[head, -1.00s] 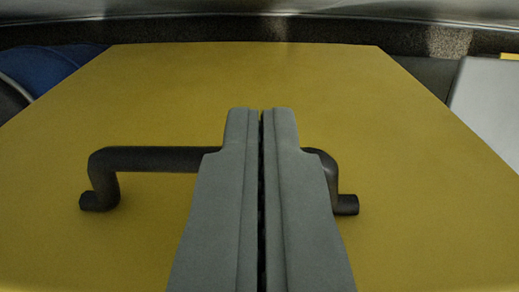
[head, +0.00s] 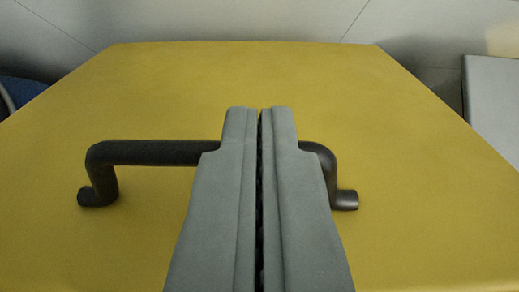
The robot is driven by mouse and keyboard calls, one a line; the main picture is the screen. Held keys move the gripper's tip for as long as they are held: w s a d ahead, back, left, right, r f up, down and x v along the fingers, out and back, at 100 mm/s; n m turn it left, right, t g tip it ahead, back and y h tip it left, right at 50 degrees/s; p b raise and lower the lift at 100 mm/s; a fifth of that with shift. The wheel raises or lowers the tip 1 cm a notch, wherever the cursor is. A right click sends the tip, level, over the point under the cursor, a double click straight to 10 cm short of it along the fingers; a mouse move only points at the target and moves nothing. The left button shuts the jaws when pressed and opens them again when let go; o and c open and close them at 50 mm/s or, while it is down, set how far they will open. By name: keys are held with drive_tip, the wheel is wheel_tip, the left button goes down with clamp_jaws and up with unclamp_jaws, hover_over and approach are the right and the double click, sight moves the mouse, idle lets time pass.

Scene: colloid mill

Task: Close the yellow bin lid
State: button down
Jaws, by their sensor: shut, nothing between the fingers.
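The yellow bin lid (head: 400,160) fills most of the head view as a broad flat panel, its far edge near the top. A dark bar handle (head: 150,153) with bent ends is fixed on it. My gripper (head: 260,110) is shut and empty, its fingers side by side. The fingers cover the right-middle part of the handle. I cannot tell whether they touch the handle or the lid. The bin body under the lid is hidden.
Light grey panels with thin seams (head: 200,22) lie beyond the lid's far edge. A grey flat-faced object (head: 493,105) stands at the right, past the lid's edge. Something blue (head: 25,91) shows at the left edge.

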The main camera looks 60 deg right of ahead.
drive_tip(key=s+a+f+t+h, duration=0.1)
drive_tip(key=s+a+f, duration=0.2)
drive_tip(key=f, duration=0.4)
drive_tip(key=s+a+f, duration=0.4)
drive_tip(key=f, duration=0.3)
drive_tip(key=s+a+f+t+h, duration=0.1)
drive_tip(key=s+a+f, duration=0.2)
drive_tip(key=f, duration=0.4)
drive_tip(key=shift+s+a+t+h, duration=0.15)
drive_tip(key=shift+t+h, duration=0.15)
drive_tip(key=shift+s+a+f, duration=0.1)
drive_tip(key=shift+s+f, duration=0.05)
drive_tip(key=shift+f, duration=0.6)
drive_tip(key=shift+f, duration=0.1)
